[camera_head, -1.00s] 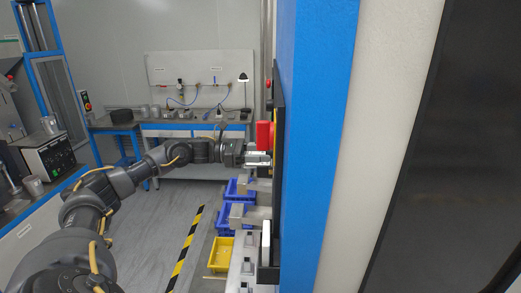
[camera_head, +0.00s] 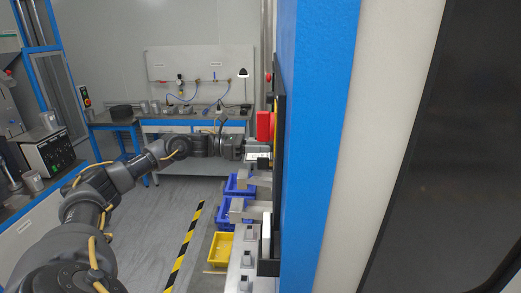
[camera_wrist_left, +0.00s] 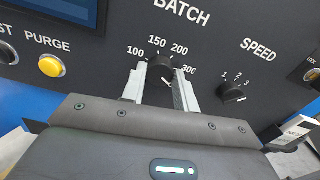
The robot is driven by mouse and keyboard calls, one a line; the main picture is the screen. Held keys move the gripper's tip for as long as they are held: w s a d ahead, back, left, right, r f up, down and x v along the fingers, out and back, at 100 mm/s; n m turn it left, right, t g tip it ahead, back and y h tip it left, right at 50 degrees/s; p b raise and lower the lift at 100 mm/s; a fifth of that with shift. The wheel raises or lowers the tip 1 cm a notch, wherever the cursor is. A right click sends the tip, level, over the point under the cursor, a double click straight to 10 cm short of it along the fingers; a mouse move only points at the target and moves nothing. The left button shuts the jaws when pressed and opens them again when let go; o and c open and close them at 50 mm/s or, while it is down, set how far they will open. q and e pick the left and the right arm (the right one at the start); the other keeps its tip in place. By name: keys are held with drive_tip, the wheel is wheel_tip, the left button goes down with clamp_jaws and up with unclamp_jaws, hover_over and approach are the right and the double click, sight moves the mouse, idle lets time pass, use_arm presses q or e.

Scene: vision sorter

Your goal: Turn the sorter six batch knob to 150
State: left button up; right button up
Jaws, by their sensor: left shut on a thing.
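In the left wrist view, the dark round batch knob (camera_wrist_left: 160,66) sits on the black panel under the word BATCH. The marks 100, 150, 200 and 300 run around its upper side. My left gripper (camera_wrist_left: 159,79) is shut on the knob, one finger on each side. The knob's lower part lies between the fingers, and I cannot read clearly where its pointer stands. In the head view, my left gripper (camera_head: 258,155) reaches the panel (camera_head: 278,185), which shows nearly edge-on, so the knob is hidden there. My right gripper is not in view.
In the left wrist view, the speed knob (camera_wrist_left: 232,92) is to the right and the yellow purge button (camera_wrist_left: 51,66) to the left. In the head view, a red part (camera_head: 264,125) juts out above my gripper. Blue and yellow bins (camera_head: 220,248) stand below.

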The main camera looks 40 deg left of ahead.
use_arm(q)
drive_tip(key=shift+n, duration=14.2)
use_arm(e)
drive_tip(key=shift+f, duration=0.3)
use_arm(q)
drive_tip(key=o, duration=1)
drive_tip(key=shift+c, duration=0.2)
